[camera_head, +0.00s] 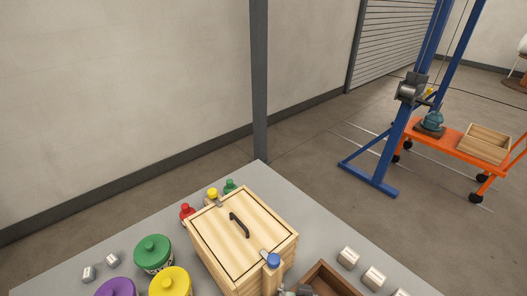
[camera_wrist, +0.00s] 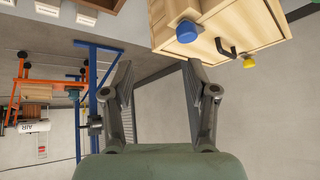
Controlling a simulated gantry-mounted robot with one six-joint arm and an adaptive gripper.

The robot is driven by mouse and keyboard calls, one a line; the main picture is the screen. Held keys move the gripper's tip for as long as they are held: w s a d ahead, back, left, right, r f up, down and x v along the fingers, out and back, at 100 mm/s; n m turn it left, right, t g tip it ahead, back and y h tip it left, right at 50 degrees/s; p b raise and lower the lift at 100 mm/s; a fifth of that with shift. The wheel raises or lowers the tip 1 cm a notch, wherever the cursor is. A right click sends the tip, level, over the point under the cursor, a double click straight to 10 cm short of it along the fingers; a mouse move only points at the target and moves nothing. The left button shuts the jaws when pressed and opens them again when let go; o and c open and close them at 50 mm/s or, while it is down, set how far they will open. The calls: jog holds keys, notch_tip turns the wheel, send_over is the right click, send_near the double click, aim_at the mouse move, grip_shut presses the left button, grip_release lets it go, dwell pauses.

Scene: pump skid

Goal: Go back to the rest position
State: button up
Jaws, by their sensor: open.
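My gripper (camera_wrist: 160,95) is open and empty in the wrist view, with its two dark fingers spread apart. In the wrist view, which looks upside down, the wooden box (camera_wrist: 233,15) with a blue knob (camera_wrist: 187,31) is just beyond the right finger. In the head view only a small grey part, perhaps of my gripper, shows at the bottom edge beside the wooden box (camera_head: 238,232). The box lid is closed, with a black handle (camera_head: 239,224) on top and a blue knob (camera_head: 273,260) at its near corner.
On the grey table (camera_head: 260,175) stand green (camera_head: 153,254), yellow (camera_head: 170,283) and purple (camera_head: 116,287) containers, small bottles, a brown tray (camera_head: 325,281) and several metal blocks. A blue gantry frame (camera_head: 390,140) and an orange cart (camera_head: 460,142) stand on the floor behind.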

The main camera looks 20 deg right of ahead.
jog(key=s+a+r+n+t+y, duration=0.2)
jog(key=a+r+n+t, duration=0.35)
jog(key=a+r, duration=0.9)
notch_tip(320, 180, up, 33)
jog(key=a+p, duration=0.1)
jog(key=p, duration=3.3)
notch_tip(320, 180, down, 58)
jog(key=b, duration=5.7)
jog(key=shift+w+a+b, duration=0.15)
jog(key=shift+a+b, duration=0.05)
jog(key=shift+b, duration=0.15)
jog(key=shift+r, duration=0.1)
